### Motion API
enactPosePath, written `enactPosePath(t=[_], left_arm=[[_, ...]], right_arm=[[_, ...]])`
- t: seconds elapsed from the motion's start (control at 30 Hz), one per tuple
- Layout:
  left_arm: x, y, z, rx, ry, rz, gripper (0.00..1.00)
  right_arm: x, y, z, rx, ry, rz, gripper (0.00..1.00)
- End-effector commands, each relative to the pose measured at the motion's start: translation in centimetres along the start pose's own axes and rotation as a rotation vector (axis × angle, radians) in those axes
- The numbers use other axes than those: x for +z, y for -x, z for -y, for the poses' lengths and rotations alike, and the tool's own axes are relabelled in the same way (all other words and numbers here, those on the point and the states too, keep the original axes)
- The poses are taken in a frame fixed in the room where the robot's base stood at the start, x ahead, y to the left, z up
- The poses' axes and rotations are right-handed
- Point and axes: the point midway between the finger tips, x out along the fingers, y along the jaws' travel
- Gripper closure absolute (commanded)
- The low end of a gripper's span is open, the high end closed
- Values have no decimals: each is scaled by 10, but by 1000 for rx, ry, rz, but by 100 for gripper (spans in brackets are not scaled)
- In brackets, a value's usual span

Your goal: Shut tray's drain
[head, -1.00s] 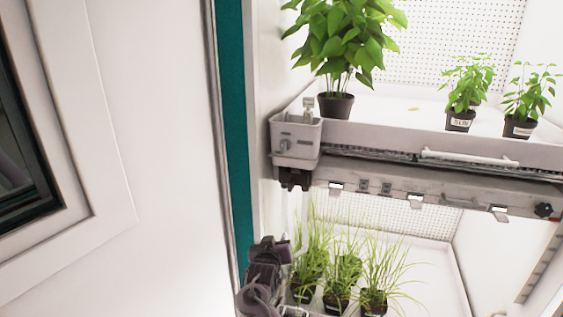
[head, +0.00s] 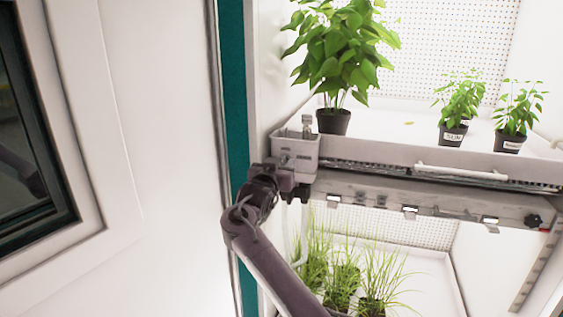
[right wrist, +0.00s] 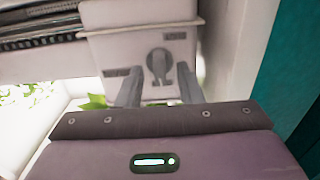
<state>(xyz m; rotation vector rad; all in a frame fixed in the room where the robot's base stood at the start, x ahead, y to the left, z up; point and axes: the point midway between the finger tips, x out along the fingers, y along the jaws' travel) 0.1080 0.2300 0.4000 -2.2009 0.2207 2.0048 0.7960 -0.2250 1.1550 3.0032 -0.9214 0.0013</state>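The tray (head: 385,153) is the upper white one, with a grey drain box (head: 308,147) at its front left corner. In the right wrist view the box (right wrist: 120,50) carries a round grey drain knob (right wrist: 158,60) with a handle that points roughly downward. My right gripper (head: 288,172) is at the front of the box and hides the knob in the head view. In the right wrist view its two fingers (right wrist: 160,78) are apart, one on each side of the knob's handle. I cannot tell whether they touch it. My left gripper is out of view.
A large leafy plant (head: 343,50) and two small potted plants (head: 459,105) stand on the upper tray. Grassy pots (head: 342,280) stand on the shelf below, behind my right arm. A white door or panel (head: 160,150) fills the left side.

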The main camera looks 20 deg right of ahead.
Motion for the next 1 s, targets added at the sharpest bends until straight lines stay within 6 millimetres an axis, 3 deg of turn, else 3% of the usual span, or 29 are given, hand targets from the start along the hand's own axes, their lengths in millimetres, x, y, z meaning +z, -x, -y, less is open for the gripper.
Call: enactPosePath(t=[0.37, 0.57, 1.0], left_arm=[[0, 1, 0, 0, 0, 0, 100], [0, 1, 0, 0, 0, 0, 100], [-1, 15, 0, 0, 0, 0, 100]], right_arm=[[0, -6, 0, -1, -1, 1, 67], [1, -6, 0, -1, 0, 1, 93], [-2, -6, 0, -1, 103, 3, 94]])
